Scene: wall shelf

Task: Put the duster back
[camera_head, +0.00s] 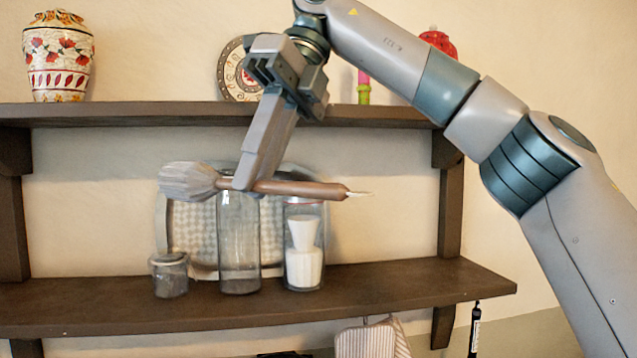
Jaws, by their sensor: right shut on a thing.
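The duster (300,189) has a brown handle and a grey bristled head (188,182) at its left end. It is held roughly level in front of the wall shelf, between the upper board and the lower board. My right gripper (245,183) comes down from above and is shut on the handle, close to the bristled head. The thin pale tip of the handle points right. My left gripper is not in view.
The lower board (420,280) bears a small jar (170,275), a tall glass jar (239,245), a jar with white contents (304,255) and a tray behind. The upper board (150,115) bears a floral vase (58,60) and a plate (232,75). Cloth hangs below.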

